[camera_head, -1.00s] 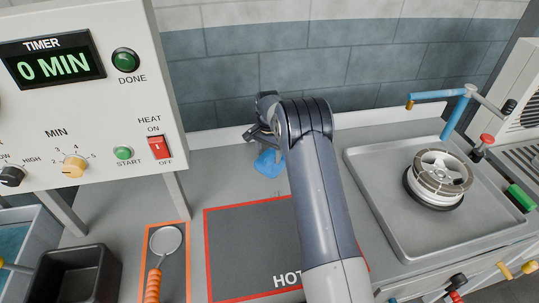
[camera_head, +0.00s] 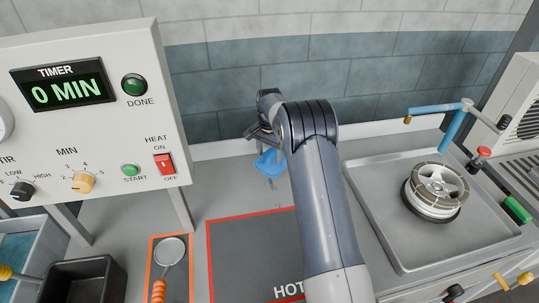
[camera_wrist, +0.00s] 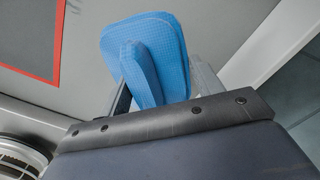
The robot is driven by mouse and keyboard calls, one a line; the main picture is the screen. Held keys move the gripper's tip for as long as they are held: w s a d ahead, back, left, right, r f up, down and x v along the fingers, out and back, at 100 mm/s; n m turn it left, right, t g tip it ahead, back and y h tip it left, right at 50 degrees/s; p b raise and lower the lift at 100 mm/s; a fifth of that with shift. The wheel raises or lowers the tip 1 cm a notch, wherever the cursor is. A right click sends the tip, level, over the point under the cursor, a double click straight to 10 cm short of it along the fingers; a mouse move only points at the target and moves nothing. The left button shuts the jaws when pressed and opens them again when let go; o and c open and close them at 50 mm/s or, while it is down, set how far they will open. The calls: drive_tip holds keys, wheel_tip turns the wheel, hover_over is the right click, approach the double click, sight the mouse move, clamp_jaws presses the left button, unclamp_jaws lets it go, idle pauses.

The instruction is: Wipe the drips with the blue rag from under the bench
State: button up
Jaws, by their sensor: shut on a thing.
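The blue rag (camera_head: 271,162) hangs from my gripper (camera_head: 262,139) near the back of the bench, behind the marked hot area. In the wrist view the folded blue rag (camera_wrist: 150,55) sits between the fingers of my gripper (camera_wrist: 155,88), which is shut on it.
The timer panel (camera_head: 95,120) stands at left on legs. A red-edged hot mat (camera_head: 240,255), an orange-edged spot with a skimmer (camera_head: 170,252) and a dark bin (camera_head: 85,282) lie in front. A metal tray (camera_head: 400,250) with a wheel (camera_head: 437,190) and a blue tap (camera_head: 455,125) are at right.

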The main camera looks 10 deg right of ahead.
drive_tip(key=shift+r+p, duration=0.95)
drive_tip(key=shift+r, duration=0.55)
drive_tip(key=shift+f, duration=0.1)
drive_tip(key=shift+w+a+f+g+h+p, duration=0.4)
drive_tip(key=shift+f+p, duration=0.25)
drive_tip(key=shift+p, duration=0.25)
drive_tip(key=shift+w+a+f, duration=0.15)
drive_tip(key=shift+a+f, duration=0.05)
drive_tip(key=shift+f, duration=0.2)
drive_tip(key=shift+w+a+f, duration=0.15)
drive_tip(key=shift+f, duration=0.2)
drive_tip(key=shift+f, duration=0.15)
drive_tip(key=shift+f+b, duration=1.6)
drive_tip(key=shift+f, duration=0.85)
